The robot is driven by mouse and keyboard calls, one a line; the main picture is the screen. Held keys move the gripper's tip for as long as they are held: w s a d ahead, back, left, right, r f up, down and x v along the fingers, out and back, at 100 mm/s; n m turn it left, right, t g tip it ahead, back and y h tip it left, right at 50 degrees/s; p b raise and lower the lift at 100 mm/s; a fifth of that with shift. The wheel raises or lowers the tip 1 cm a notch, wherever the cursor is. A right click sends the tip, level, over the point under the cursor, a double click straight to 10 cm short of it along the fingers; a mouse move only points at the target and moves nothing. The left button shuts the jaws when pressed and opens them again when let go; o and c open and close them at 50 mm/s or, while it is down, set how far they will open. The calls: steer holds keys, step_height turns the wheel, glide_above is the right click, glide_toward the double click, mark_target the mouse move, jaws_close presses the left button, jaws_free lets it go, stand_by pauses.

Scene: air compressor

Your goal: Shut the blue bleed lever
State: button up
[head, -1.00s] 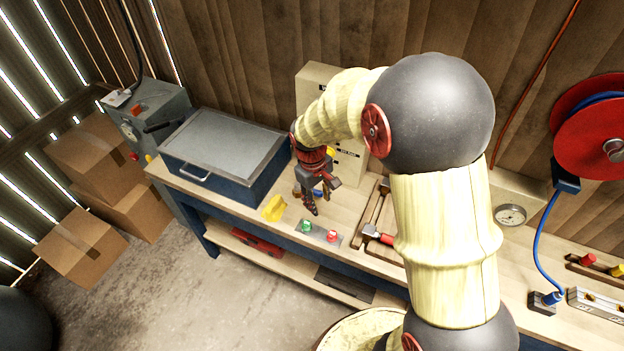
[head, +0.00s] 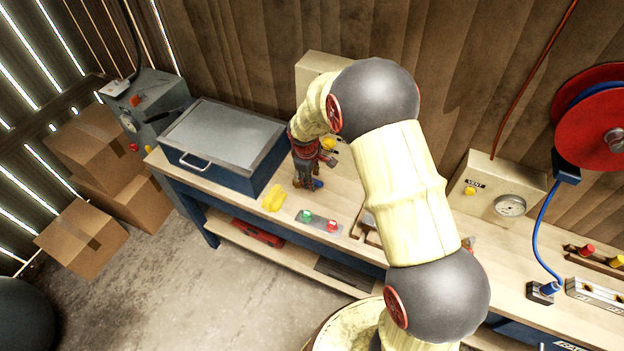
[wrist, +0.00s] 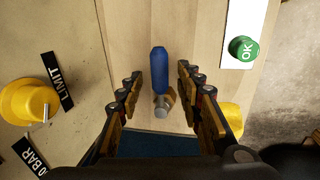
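The blue bleed lever (wrist: 159,68) shows in the wrist view as a blue handle with a metal pivot end (wrist: 161,106), pointing up in the picture. My gripper (wrist: 160,76) is open, with one finger on each side of the lever and a visible gap on both sides. In the head view my gripper (head: 307,184) points down over the bench, in front of the cream wall box. A small blue bit of the lever (head: 319,184) shows beside the fingers; the rest is hidden behind them.
A yellow knob (wrist: 28,103) with LIMIT and BAR labels is left of the lever. A plate with a green OK button (wrist: 243,49) and a red button (head: 332,226) lies nearby. A yellow object (head: 273,198) and the blue-grey case (head: 222,150) are to the left.

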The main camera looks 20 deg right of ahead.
steer(key=shift+w+d+f, duration=0.1)
steer(key=shift+f, duration=0.35)
steer(key=shift+c, duration=0.2)
jaws_close()
stand_by(0.5)
